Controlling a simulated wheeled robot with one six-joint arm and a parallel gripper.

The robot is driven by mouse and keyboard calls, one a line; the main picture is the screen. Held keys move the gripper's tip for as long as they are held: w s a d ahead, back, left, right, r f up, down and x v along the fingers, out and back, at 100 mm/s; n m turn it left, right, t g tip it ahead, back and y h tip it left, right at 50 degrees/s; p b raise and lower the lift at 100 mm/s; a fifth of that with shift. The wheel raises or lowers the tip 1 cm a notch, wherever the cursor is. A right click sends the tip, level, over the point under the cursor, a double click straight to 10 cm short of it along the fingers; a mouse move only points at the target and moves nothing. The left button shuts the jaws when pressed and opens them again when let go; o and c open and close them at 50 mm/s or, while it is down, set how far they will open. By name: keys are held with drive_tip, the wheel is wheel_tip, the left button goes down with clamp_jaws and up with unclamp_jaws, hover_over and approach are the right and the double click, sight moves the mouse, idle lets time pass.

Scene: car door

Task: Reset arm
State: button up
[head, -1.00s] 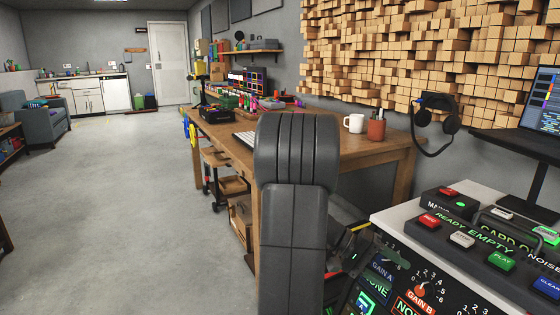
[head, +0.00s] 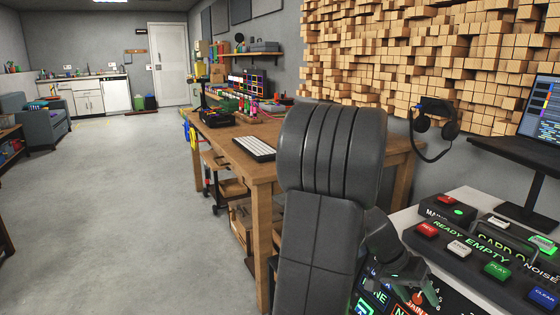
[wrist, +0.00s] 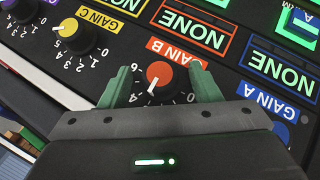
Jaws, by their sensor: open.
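My gripper (wrist: 160,92) is open in the wrist view, with its two green fingers spread. The orange Gain B knob (wrist: 160,76) shows between the fingertips, and nothing is clamped. In the head view my dark arm rises in the middle of the picture and bends down to the right. There my gripper (head: 408,278) is low over the near part of the control panel (head: 480,262), partly hidden by my own wrist.
A yellow Gain C knob (wrist: 74,34) and a blue Gain A knob are beside the orange one. A wooden desk (head: 258,172) with a keyboard (head: 254,148) stands behind my arm. Headphones (head: 434,122) hang on the wall. The floor at left is clear.

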drive_tip(key=m+t+y+p, duration=0.1)
drive_tip(key=m+p, duration=0.1)
drive_tip(key=p, duration=0.1)
drive_tip(key=shift+s+d+r+t+y, duration=0.2)
drive_tip(key=shift+r+t+y, duration=0.1)
drive_tip(key=shift+t+y, duration=0.1)
drive_tip(key=p+v, duration=0.2)
drive_tip(key=v, duration=0.6)
drive_tip(key=shift+a+r, duration=0.15)
drive_tip(key=shift+a, duration=0.2)
